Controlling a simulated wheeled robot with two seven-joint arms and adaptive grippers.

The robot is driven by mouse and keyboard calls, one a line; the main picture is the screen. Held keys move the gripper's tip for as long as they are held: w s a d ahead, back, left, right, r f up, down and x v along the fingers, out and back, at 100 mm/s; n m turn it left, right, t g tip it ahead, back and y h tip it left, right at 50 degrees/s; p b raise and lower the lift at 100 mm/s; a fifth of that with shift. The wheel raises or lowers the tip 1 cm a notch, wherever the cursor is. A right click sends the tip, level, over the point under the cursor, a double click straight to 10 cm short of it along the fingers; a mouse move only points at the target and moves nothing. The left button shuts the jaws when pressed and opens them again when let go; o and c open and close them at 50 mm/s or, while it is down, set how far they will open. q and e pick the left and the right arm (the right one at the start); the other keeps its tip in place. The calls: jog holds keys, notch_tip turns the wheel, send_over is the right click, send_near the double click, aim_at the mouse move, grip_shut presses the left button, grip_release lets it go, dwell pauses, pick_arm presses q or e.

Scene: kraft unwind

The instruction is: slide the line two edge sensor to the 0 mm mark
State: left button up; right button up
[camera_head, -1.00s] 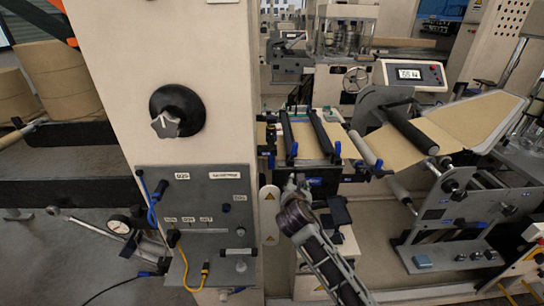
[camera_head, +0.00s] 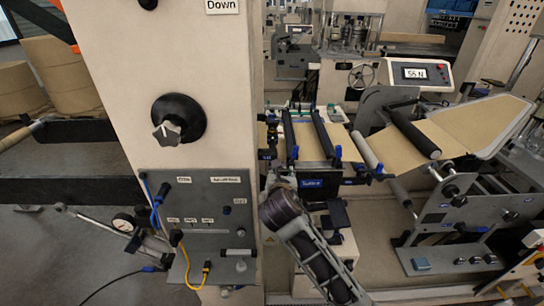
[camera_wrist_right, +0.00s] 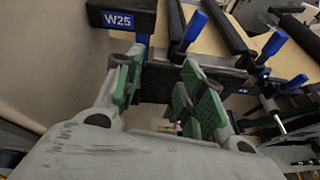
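I cannot single out the line two edge sensor or a 0 mm mark with certainty; the small labels are unreadable. A grey panel (camera_head: 205,262) on the cream column carries labels, a slot and plugs on blue and yellow cables. My right gripper (camera_head: 274,180) is beside the column's right edge, left of the web table with two dark bars (camera_head: 323,134). In the right wrist view its green-padded fingers (camera_wrist_right: 163,88) are apart, with nothing seen held between them. A black block marked W25 (camera_wrist_right: 121,17) is beyond them. My left gripper is not in view.
A black knob (camera_head: 178,118) juts from the column above the panel. Blue levers (camera_head: 338,151) stick up around the web table. A roller stand with brown web (camera_head: 405,145) is to the right. A gauge arm (camera_head: 124,222) is left of the panel.

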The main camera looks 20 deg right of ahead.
jog(key=a+r+n, duration=0.1)
jog(key=s+a+r+n+y+p, duration=0.1)
jog(key=a+r, duration=0.1)
jog(key=shift+f, duration=0.15)
dwell(0.5)
